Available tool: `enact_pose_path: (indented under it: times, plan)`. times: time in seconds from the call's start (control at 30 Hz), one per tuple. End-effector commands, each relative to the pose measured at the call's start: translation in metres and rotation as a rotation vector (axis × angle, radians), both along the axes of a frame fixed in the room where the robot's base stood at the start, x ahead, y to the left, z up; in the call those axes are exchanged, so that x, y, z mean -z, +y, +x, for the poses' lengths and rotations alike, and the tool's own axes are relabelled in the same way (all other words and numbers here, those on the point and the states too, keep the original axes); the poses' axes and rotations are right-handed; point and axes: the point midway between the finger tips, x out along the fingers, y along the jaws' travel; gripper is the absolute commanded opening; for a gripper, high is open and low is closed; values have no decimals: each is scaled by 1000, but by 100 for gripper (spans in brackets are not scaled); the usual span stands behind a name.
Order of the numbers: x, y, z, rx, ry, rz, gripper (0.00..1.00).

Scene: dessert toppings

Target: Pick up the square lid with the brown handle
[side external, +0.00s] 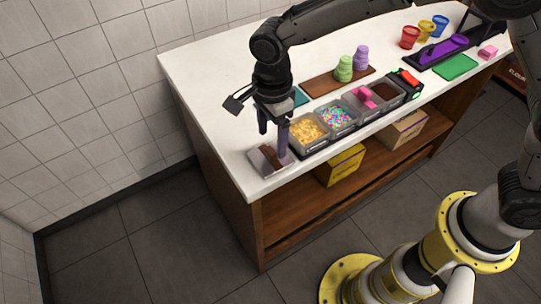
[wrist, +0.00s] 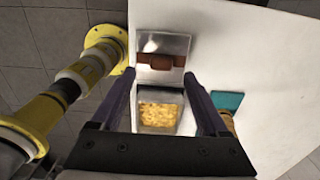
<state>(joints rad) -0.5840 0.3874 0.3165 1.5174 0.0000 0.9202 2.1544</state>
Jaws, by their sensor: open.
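The square lid (side external: 262,163) lies flat near the left front corner of the white counter. It is clear or pale grey, with a brown handle (side external: 270,155) across it. In the wrist view the lid (wrist: 165,44) and its brown handle (wrist: 160,62) show upper centre, beyond my fingertips. My gripper (side external: 273,134) is open and empty, pointing down above the counter beside the topping tray and close to the lid. In the wrist view the two purple fingers of my gripper (wrist: 163,84) are spread wide, with the lid ahead between them. One finger partly covers the lid in the side view.
A row of topping bins, starting with yellow bits (side external: 306,128) and coloured sprinkles (side external: 338,116), stands right of the lid. Behind are a brown board (side external: 325,84) with green and purple cup stacks (side external: 344,68) and a teal item (side external: 300,97). The counter's left part is clear.

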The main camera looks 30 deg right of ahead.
Motion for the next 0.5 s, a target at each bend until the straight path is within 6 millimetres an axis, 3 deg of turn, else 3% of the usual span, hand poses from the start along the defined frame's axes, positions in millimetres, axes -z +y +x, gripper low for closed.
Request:
enact_pose_path:
  times: [0.2,0.5]
  plan:
    - [31,2,1,0,3,-2,78]
    - [37,3,1,0,1,0,78]
